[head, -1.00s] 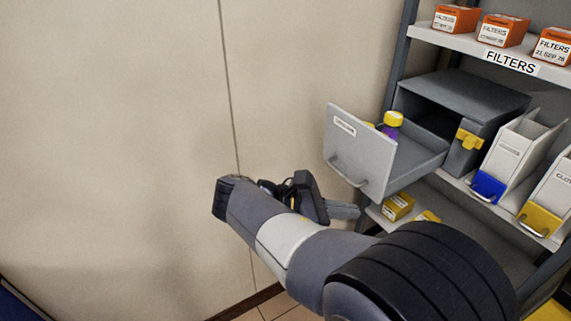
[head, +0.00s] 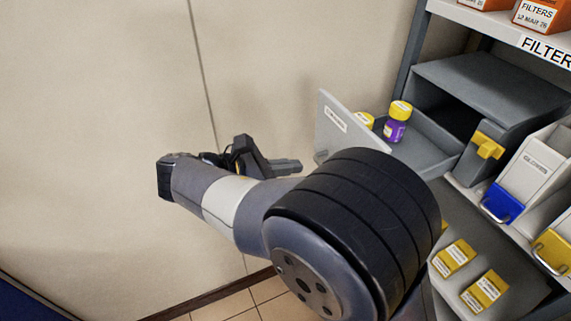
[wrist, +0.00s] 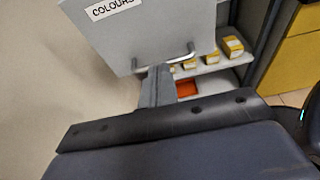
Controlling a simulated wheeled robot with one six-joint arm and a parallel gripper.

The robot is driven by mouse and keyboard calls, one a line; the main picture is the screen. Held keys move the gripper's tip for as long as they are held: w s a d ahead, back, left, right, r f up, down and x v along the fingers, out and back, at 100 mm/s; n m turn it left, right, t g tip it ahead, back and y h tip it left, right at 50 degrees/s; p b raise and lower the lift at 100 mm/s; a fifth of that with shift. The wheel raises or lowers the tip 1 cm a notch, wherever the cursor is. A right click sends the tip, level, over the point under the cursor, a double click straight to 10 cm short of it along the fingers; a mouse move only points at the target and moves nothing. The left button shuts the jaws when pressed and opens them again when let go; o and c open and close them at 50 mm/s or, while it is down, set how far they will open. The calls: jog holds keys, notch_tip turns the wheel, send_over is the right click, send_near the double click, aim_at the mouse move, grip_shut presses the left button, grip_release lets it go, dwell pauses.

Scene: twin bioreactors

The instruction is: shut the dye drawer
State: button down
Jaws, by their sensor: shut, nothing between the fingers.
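The dye drawer (head: 345,128) is pulled out of its grey housing (head: 490,85). Its pale front also shows in the wrist view (wrist: 155,35), with a label reading "COLOURS" and a bar handle (wrist: 165,59). A purple bottle with a yellow cap (head: 397,122) stands in the drawer, and another yellow cap (head: 364,121) shows beside it. My gripper (head: 298,166) is shut and empty, to the left of the drawer front in the head view. In the wrist view its fingers (wrist: 157,85) overlap the front's lower edge; I cannot tell whether they touch. My arm hides the lower front in the head view.
A yellow latch (head: 487,146) sits on the housing's side. Small yellow boxes (head: 453,257) lie on the shelf below. Orange filter boxes (head: 543,15) are above. A bare wall is at left.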

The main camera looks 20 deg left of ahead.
jog(key=shift+r+x, duration=0.25)
jog(key=shift+x, duration=1.5)
jog(key=shift+r+x, duration=0.2)
jog(key=shift+x, duration=1.5)
jog(key=shift+r+x, duration=0.25)
jog(key=shift+x, duration=1.5)
jog(key=shift+w+d, duration=0.2)
jog(key=p, duration=0.5)
send_over(415, 148)
jog(key=shift+s+a, duration=0.25)
jog(key=shift+s, duration=0.1)
jog(key=shift+w+d, duration=0.2)
jog(key=shift+w, duration=0.15)
jog(key=shift+d+r, duration=0.1)
jog(key=shift+r, duration=0.05)
